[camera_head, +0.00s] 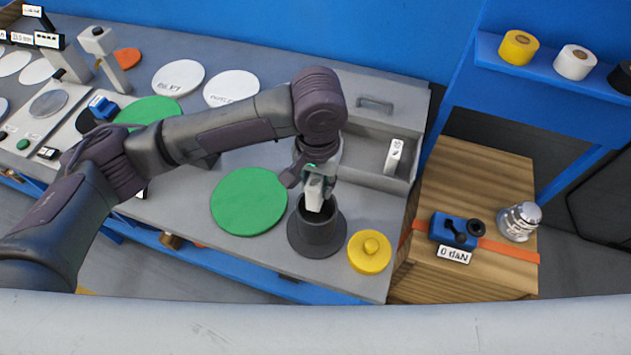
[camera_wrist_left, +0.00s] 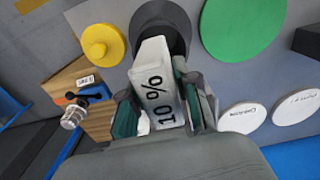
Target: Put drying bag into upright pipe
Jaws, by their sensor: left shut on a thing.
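The drying bag (camera_wrist_left: 158,88) is a white packet marked "10%". My left gripper (camera_head: 308,183) is shut on it, with a finger on each side of the bag in the left wrist view. The upright pipe (camera_head: 318,240) is a dark grey flanged cylinder standing open end up on the bench. In the head view the bag (camera_head: 315,193) is over the pipe's mouth, its lower end at or just inside the rim; I cannot tell how deep. In the wrist view the bag partly covers the pipe (camera_wrist_left: 162,18). My right gripper is not in view.
A yellow knobbed cap (camera_head: 370,252) sits right of the pipe, and a green disc (camera_head: 249,202) left of it. A grey open box (camera_head: 368,148) with another white packet (camera_head: 394,156) stands behind. A wooden crate (camera_head: 480,180) adjoins the bench's right end.

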